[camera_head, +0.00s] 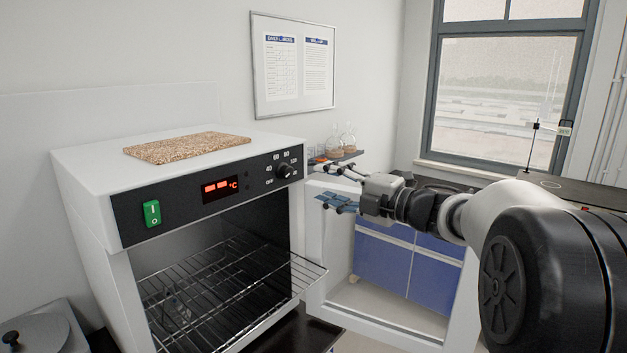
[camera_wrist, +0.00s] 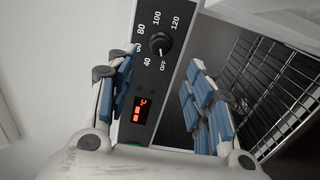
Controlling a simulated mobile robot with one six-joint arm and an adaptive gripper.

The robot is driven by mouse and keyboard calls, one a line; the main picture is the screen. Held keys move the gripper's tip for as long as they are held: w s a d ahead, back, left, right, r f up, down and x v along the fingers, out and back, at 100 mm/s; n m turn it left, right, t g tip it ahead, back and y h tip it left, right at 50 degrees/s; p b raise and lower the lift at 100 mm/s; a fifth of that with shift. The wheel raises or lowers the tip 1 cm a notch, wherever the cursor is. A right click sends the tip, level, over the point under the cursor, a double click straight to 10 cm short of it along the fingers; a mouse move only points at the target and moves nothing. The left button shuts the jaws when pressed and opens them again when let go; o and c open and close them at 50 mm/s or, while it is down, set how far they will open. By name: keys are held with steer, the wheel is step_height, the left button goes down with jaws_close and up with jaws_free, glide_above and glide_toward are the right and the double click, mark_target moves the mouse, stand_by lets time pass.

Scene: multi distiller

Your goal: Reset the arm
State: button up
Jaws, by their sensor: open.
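My gripper (camera_head: 340,187) is at the end of my arm, which reaches in from the right in the head view. It is in front of the oven's right side, near the control panel. In the wrist view its blue-padded fingers (camera_wrist: 163,100) are spread apart with nothing between them. The oven's panel, with a knob (camera_wrist: 160,43) and a red display (camera_wrist: 142,110), shows beyond the fingers. The white oven (camera_head: 80,165) has its chamber open to view, with a wire rack (camera_head: 235,290) sticking out of the front.
A cork-like board (camera_head: 188,147) lies on the oven top. Glass flasks (camera_head: 342,142) stand on a counter behind my gripper. Blue cabinets (camera_head: 400,265) are beyond. A grey device (camera_head: 38,335) stands at the lower left. A window (camera_head: 505,90) is at the back right.

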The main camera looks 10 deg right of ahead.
steer(key=shift+s+d, duration=0.35)
steer(key=shift+s, duration=0.1)
step_height(320, 180, up, 4)
steer(key=s+d+m+t+h, duration=0.1)
steer(key=d+m+t+h, duration=0.15)
steer(key=m+h, duration=0.5)
steer(key=s+f+m+g+h, duration=0.3)
steer(key=s+f+m+h, duration=0.25)
steer(key=s+m, duration=0.5)
steer(key=s+a+f+m+g+y, duration=0.1)
steer(key=s+a+f+m+g, duration=0.2)
steer(key=s+f, duration=0.6)
steer(key=s+a+f+m+g+y, duration=0.1)
steer(key=s+a+f+m+g, duration=0.3)
steer(key=s+f, duration=0.6)
steer(key=s+a+g, duration=0.2)
steer(key=s, duration=0.5)
steer(key=shift+s+a, duration=0.15)
steer(key=shift+a, duration=0.1)
steer(key=shift+g, duration=0.25)
steer(key=shift+c, duration=0.4)
